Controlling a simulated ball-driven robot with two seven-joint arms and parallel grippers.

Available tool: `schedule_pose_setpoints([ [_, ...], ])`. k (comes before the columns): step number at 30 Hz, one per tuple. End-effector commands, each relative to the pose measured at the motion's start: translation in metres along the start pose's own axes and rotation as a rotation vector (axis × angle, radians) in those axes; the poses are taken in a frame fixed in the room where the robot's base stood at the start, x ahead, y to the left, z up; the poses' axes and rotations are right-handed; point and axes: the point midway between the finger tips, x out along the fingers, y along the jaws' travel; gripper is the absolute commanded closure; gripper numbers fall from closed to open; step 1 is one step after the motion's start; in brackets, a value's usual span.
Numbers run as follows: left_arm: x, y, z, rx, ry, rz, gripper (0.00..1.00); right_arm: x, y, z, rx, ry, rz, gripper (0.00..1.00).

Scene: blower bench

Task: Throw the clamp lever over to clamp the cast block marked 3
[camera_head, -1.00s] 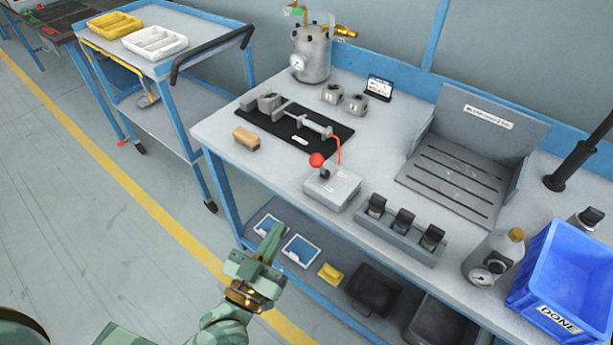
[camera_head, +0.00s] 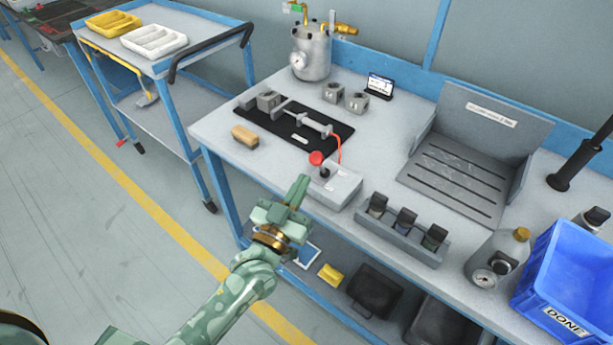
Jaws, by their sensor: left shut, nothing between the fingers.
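A clamp fixture (camera_head: 311,124) with a grey rod sits on a black mat (camera_head: 282,130) on the bench. A grey cast block (camera_head: 268,100) stands at the fixture's left end; its mark is too small to read. My left gripper (camera_head: 301,186) is shut and empty, just in front of the box and below the red knob. My right gripper is not in view.
Two more blocks (camera_head: 333,92) stand behind the mat, near a small display (camera_head: 380,86). A wooden-backed brush (camera_head: 245,136) lies left of the mat. A rack of dark-topped items (camera_head: 403,230) stands right of the box. A blue bin (camera_head: 570,280) is at far right.

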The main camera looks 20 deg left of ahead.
Motion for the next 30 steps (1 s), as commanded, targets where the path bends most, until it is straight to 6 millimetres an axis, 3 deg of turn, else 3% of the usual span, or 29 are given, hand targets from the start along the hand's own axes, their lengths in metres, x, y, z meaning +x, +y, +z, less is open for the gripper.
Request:
schedule_pose_setpoints([
  [7, 0.025, 0.0, 0.001, 0.0, -0.001, -0.001, 1.0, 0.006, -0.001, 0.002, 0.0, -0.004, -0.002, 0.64],
  [21, 0.028, 0.0, -0.001, 0.001, -0.004, 0.0, 1.0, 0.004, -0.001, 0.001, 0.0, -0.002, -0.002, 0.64],
  [26, 0.03, 0.001, -0.008, 0.006, -0.028, 0.0, 1.0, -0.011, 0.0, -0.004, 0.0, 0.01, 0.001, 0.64],
  [30, 0.033, 0.001, -0.018, 0.017, -0.078, 0.0, 1.0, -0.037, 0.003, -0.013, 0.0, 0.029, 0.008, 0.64],
])
